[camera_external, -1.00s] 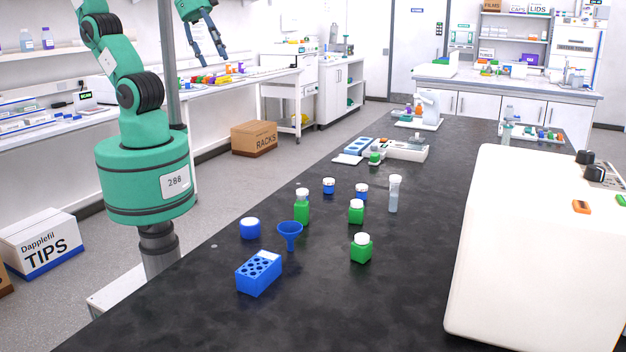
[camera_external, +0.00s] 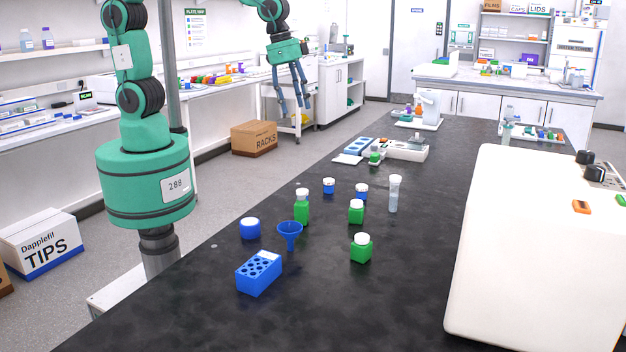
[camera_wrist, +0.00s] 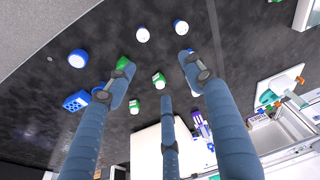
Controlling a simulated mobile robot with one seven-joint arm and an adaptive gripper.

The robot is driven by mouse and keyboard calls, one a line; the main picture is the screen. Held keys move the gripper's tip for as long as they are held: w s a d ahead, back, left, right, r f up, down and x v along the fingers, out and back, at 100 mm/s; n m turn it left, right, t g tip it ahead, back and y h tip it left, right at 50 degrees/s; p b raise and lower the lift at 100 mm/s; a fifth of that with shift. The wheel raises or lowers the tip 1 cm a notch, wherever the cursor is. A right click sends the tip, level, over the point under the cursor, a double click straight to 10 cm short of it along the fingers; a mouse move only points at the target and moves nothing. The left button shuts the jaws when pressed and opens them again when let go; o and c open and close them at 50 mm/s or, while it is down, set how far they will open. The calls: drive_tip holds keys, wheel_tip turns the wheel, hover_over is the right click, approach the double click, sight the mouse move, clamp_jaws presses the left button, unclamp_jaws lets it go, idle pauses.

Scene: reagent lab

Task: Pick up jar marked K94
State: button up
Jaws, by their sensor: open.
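Several jars stand on the black bench, and I cannot read a K94 mark on any. In the external view, two small blue jars with white lids stand at the back, a left one (camera_external: 329,187) and a right one (camera_external: 362,192). A tall green bottle (camera_external: 302,210), a middle green jar (camera_external: 356,213) and a front green jar (camera_external: 361,250) stand nearer. My gripper (camera_external: 296,112) is open and empty, high above the far left side of the bench. In the wrist view its fingers (camera_wrist: 158,76) spread over the jars, and one partly hides the green bottle (camera_wrist: 124,63).
A blue tube rack (camera_external: 257,276), blue funnel (camera_external: 290,232), round blue container (camera_external: 250,229) and clear tube (camera_external: 394,195) stand near the jars. A large white machine (camera_external: 540,250) fills the right side. A white tray unit (camera_external: 405,148) stands farther back. The front bench is clear.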

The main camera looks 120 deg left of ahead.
drive_tip(key=n+g, duration=0.1)
hover_over(329, 180)
drive_tip(key=s, duration=0.2)
wheel_tip(329, 180, down, 15)
drive_tip(key=shift+w+d+f+b, duration=0.15)
drive_tip(key=shift+w+d+b, duration=0.15)
drive_tip(key=shift+d, duration=0.2)
drive_tip(key=shift+w+a+f+b, duration=0.15)
drive_tip(key=shift+f+b, duration=0.1)
drive_tip(key=shift+f, duration=1.15)
drive_tip(key=shift+w+f+b, duration=0.15)
drive_tip(key=shift+f+b, duration=0.15)
drive_tip(key=shift+f, duration=1.15)
drive_tip(key=shift+w+a+f+b, duration=0.15)
drive_tip(key=shift+f+b, duration=0.1)
drive_tip(key=shift+f, duration=1.15)
drive_tip(key=shift+w+a+f+b, duration=0.1)
drive_tip(key=shift+f+b, duration=0.3)
drive_tip(key=shift+f, duration=0.9)
drive_tip(key=shift+w+a+f+b, duration=0.1)
drive_tip(key=shift+f+b, duration=0.25)
drive_tip(key=shift+f, duration=0.95)
drive_tip(key=c, duration=1.2)
